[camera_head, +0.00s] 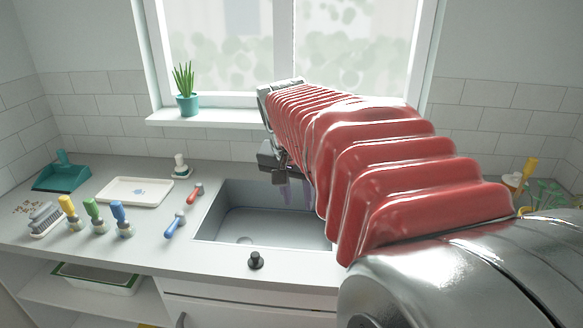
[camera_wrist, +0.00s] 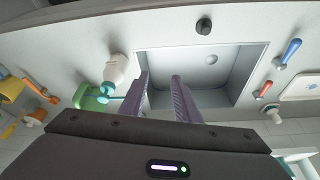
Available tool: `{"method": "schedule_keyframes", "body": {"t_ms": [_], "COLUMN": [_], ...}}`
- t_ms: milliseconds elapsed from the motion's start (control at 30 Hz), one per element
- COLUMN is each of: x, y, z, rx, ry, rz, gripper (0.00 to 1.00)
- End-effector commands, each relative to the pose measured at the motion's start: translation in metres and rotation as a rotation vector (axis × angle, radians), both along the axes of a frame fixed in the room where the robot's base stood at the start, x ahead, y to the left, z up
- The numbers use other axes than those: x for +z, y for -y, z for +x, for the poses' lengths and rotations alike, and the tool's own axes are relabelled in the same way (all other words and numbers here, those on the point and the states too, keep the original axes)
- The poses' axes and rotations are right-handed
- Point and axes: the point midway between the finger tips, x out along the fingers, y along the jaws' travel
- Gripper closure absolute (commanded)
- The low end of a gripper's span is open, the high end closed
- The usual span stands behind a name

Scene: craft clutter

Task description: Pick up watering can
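In the wrist view, a green object with a thin teal, spout-like part (camera_wrist: 92,97) sits on the counter left of the sink. It looks like the watering can, but it is partly hidden behind the edge of my gripper body. I cannot make it out in the head view, where my arm blocks that part of the counter. My gripper (camera_wrist: 160,76) is open, with two purple fingers apart and nothing between them. It hangs over the sink, to the right of the green object in the wrist view. It also shows in the head view (camera_head: 286,188), partly behind my arm.
A pale bottle (camera_wrist: 118,68) stands close beside the green object and the left finger. The sink (camera_head: 262,226) is empty where visible. Brushes, a white tray (camera_head: 134,191) and a teal dustpan (camera_head: 62,175) lie left; a potted plant (camera_head: 187,104) stands on the sill.

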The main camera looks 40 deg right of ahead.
Motion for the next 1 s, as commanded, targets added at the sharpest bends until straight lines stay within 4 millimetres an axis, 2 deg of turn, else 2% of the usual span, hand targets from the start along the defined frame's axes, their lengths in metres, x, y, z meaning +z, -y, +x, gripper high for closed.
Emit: {"method": "schedule_keyframes", "body": {"t_ms": [33,200,367,567,700,833,1000], "x": [-0.001,-0.003,-0.009,-0.023,-0.036,-0.045,-0.050], "y": [0.020,0.083,0.145,0.221,0.271,0.305,0.322], "z": [0.003,0.005,-0.001,-0.021,-0.043,-0.061,-0.072], "rx": [-0.065,-0.290,-0.501,-0.763,-0.943,-1.067,-1.138], "ry": [-0.008,-0.024,-0.036,-0.050,-0.057,-0.060,-0.058], "rz": [0.003,0.004,-0.002,-0.015,-0.030,-0.045,-0.055], "gripper": [0.71,0.71,0.71,0.71,0.71,0.71,0.71]}}
